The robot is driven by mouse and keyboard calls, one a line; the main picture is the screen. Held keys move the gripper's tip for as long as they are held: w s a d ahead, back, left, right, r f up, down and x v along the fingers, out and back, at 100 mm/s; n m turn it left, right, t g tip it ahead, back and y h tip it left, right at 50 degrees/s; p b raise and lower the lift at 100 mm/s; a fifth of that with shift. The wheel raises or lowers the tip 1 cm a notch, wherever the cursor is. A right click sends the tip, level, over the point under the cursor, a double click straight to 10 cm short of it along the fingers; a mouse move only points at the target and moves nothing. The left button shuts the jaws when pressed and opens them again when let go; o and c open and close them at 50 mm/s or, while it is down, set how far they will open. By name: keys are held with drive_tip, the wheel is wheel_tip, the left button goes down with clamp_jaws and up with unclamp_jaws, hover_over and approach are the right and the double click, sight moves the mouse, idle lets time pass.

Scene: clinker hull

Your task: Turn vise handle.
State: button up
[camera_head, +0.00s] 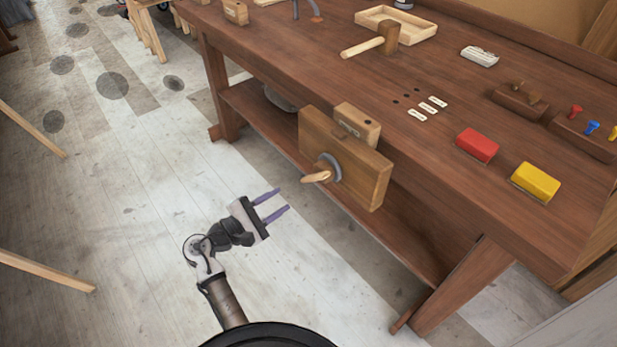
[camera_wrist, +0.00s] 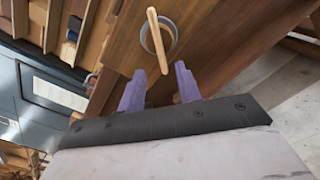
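The wooden vise (camera_head: 345,165) is on the front edge of the workbench, with a thick front jaw and a round grey metal collar. Its wooden handle (camera_head: 318,177) sticks out from the collar toward the lower left. In the wrist view the handle (camera_wrist: 158,40) appears as a slim bar across the collar, beyond my fingertips. My gripper (camera_head: 283,200) has two purple fingers, spread apart with nothing between them. It is just below and to the left of the handle in the head view, apart from it. In the wrist view the fingers (camera_wrist: 160,82) also show a clear gap.
The workbench (camera_head: 460,130) bears a mallet (camera_head: 375,42), a shallow tray (camera_head: 397,22), a red block (camera_head: 477,145) and a yellow block (camera_head: 535,182). A lower shelf (camera_head: 375,235) runs beneath. The floor (camera_head: 130,220) left of the bench is mostly clear.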

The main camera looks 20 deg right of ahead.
sight(309, 181)
drive_tip(key=p+x, duration=0.2)
drive_tip(key=x, duration=0.9)
clamp_jaws()
